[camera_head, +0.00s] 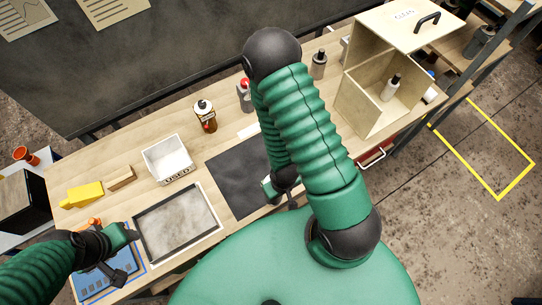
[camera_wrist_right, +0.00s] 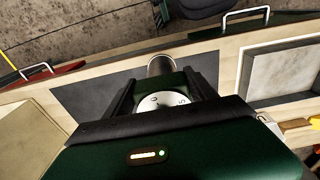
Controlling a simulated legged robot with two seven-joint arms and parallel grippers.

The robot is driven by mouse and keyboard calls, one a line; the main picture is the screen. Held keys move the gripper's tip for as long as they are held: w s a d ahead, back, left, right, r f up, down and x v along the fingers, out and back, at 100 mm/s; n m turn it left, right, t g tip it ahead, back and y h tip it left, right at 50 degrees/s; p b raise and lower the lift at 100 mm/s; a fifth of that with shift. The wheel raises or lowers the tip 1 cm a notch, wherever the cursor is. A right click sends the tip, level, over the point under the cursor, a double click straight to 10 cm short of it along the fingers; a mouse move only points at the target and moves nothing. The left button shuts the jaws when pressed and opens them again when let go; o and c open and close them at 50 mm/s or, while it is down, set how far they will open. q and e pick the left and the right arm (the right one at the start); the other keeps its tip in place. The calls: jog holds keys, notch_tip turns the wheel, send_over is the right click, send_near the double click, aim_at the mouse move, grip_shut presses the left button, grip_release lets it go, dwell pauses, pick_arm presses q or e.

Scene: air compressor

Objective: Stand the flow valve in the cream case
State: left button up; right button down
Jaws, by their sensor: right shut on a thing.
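The cream case (camera_head: 362,108) stands open at the back right of the bench in the head view, with a lettered top and a dark handle. A white-and-grey bottle (camera_head: 391,88) is inside it. My right gripper (camera_wrist_right: 158,97) is shut on the flow valve (camera_wrist_right: 160,102), which shows a pale round dial and a grey cylindrical end between the fingers. In the head view the right gripper (camera_head: 284,190) is over the dark mat, left of the case, and my arm hides most of it and the valve. My left gripper (camera_head: 119,277) is above the blue board; its jaw gap is unclear.
A dark mat (camera_head: 228,170) lies mid-bench. Left of it are a framed grey tray (camera_head: 178,222), a white bin marked USED (camera_head: 168,160) and a yellow object (camera_head: 83,195). A brown bottle (camera_head: 204,114), a red-topped bottle (camera_head: 244,97) and a grey bottle (camera_head: 319,65) stand behind.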

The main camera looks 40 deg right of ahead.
jog(key=w+d+b, duration=0.1)
jog(key=w+d+f+b, duration=0.2)
jog(key=b, duration=0.1)
jog(key=shift+w+d, duration=0.25)
jog(key=shift+w, duration=0.15)
jog(key=w+d+f+b, duration=0.3)
jog(key=w+d+b, duration=0.3)
jog(key=w, duration=0.1)
jog(key=shift+w+d+f, duration=0.15)
jog(key=shift+w+f, duration=0.05)
jog(key=shift+w, duration=0.2)
jog(key=shift+c, duration=1.6)
grip_release()
pick_arm(q)
jog(key=s+x, duration=0.2)
jog(key=x, duration=0.9)
jog(key=shift+s+d+f, duration=0.25)
jog(key=shift+d+f, duration=0.2)
jog(key=shift+f, duration=0.25)
pick_arm(e)
jog(key=shift+o, duration=0.2)
jog(key=shift+d, duration=0.2)
